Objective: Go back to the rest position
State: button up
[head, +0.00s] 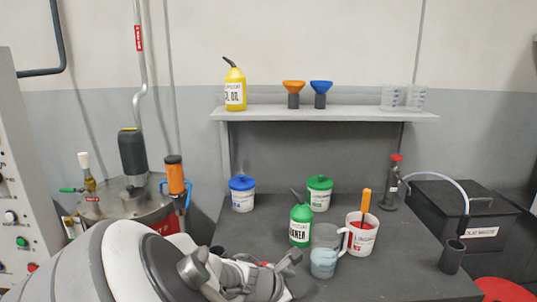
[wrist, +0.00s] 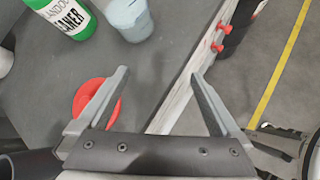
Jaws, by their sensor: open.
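My gripper (head: 291,273) is low at the front of the dark bench (head: 335,287) in the head view, left of the clear jug. In the wrist view my gripper (wrist: 160,75) has its two fingers spread wide with nothing between them. The fingers are over the bench's edge, with floor beyond on the right. A red round thing (wrist: 84,92) lies partly behind the left finger. The green bottle (head: 300,226) and the jug with pale blue contents (head: 323,259) stand on the bench close by. Both also show at the top of the wrist view.
A white tub with red contents (head: 361,240) stands right of the jug. Blue-lidded (head: 242,199) and green-lidded (head: 319,201) tubs are behind. A shelf (head: 350,114) holds a yellow bottle, two funnels and clear beakers. A metal drum (head: 112,202) is left, a black waste box (head: 440,205) right.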

jog(key=s+d+r+m+y+p, duration=0.3)
jog(key=s+r+m, duration=0.7)
jog(key=r+m, duration=0.1)
jog(key=s+d+r+m+g+y+p, duration=0.1)
jog(key=s+d+r+m+y+p, duration=0.3)
jog(key=s+r+m, duration=0.7)
jog(key=shift+d+r, duration=0.15)
jog(key=shift+r, duration=0.7)
